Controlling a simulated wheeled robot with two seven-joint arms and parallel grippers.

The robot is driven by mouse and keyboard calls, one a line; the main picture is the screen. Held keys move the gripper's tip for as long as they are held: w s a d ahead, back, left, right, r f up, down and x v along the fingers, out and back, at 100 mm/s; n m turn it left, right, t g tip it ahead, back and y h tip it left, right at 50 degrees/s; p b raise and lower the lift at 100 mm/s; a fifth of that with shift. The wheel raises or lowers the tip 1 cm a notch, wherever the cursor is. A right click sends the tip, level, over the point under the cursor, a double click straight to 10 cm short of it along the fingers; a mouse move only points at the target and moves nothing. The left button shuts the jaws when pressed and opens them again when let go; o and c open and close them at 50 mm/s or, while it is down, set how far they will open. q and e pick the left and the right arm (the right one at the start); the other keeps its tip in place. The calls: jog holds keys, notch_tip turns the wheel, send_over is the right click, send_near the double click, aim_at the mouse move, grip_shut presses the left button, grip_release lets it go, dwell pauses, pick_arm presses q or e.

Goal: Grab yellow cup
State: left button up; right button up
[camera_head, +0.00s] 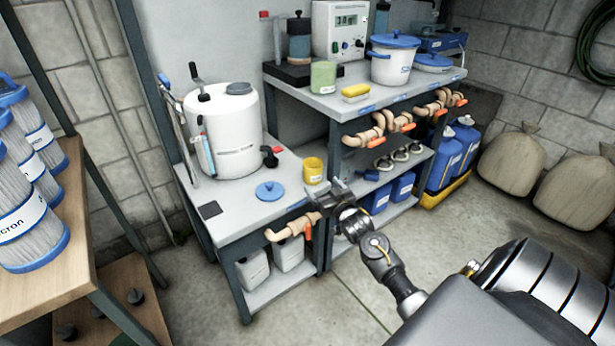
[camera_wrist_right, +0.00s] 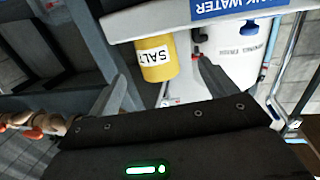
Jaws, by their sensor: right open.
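The yellow cup (camera_head: 314,170) stands upright near the right front corner of the lower bench top, just beyond my right gripper (camera_head: 327,192). In the right wrist view, the yellow cup (camera_wrist_right: 156,58) shows a white "SALT" label. There it lies between and ahead of the two spread fingers of my right gripper (camera_wrist_right: 160,85). The gripper is open and empty, and I see no contact with the cup. My left gripper is not in view.
A blue lid (camera_head: 270,191) lies left of the cup, and a large white tank (camera_head: 225,130) stands behind it. A taller shelf (camera_head: 400,95) rises to the right. Beige pipes with orange handles (camera_head: 290,229) run along the bench's front edge.

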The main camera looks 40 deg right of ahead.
aim_at(317, 178)
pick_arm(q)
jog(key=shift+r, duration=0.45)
pick_arm(e)
jog(key=shift+x, duration=1.6)
jog(key=x, duration=0.1)
jog(key=b+x, duration=0.1)
jog(key=x, duration=0.3)
jog(key=shift+s+d+f, duration=0.1)
jog(key=shift+d+f, duration=0.15)
jog(key=shift+f, duration=0.1)
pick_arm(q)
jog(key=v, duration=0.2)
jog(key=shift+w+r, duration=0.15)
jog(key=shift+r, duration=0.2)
pick_arm(e)
jog(key=shift+c, duration=0.4)
jog(key=c, duration=1)
